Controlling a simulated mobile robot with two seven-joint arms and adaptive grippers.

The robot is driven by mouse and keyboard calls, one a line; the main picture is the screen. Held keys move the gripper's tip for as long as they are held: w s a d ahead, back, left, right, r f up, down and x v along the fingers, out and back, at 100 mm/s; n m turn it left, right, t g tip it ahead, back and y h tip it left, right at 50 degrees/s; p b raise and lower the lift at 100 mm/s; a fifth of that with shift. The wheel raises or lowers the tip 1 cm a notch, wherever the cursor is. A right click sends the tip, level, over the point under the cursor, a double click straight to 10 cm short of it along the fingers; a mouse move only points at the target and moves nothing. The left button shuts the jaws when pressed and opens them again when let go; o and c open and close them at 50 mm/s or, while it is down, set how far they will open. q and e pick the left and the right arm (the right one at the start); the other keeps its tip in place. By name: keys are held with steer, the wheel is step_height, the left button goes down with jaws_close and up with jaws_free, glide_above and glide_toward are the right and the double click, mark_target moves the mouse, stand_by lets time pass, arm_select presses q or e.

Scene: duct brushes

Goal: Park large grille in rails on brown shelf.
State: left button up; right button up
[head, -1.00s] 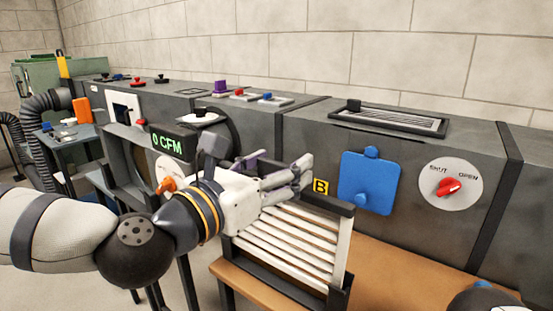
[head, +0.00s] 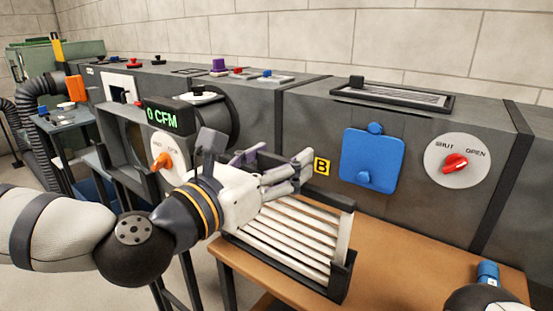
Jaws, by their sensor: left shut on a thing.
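The large grille (head: 290,235) has pale slats and sides with dark edging. It stands tilted over the brown shelf (head: 400,250) at the lower middle. My left gripper (head: 300,168) is shut at the grille's upper edge; the exact contact is hidden behind its fingers and hand. Dark rail-like pieces (head: 343,275) lie along the grille's lower edge and right corner. I cannot tell whether the grille is seated in them.
A dark duct box behind carries a blue panel (head: 370,165), a yellow B label (head: 322,166) and a red SHUT/OPEN knob (head: 456,163). A small blue thing (head: 487,273) shows at the lower right.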

arm_select(q)
steer(key=o, duration=1.5)
steer(key=shift+o, duration=0.2)
steer(key=shift+s, duration=0.1)
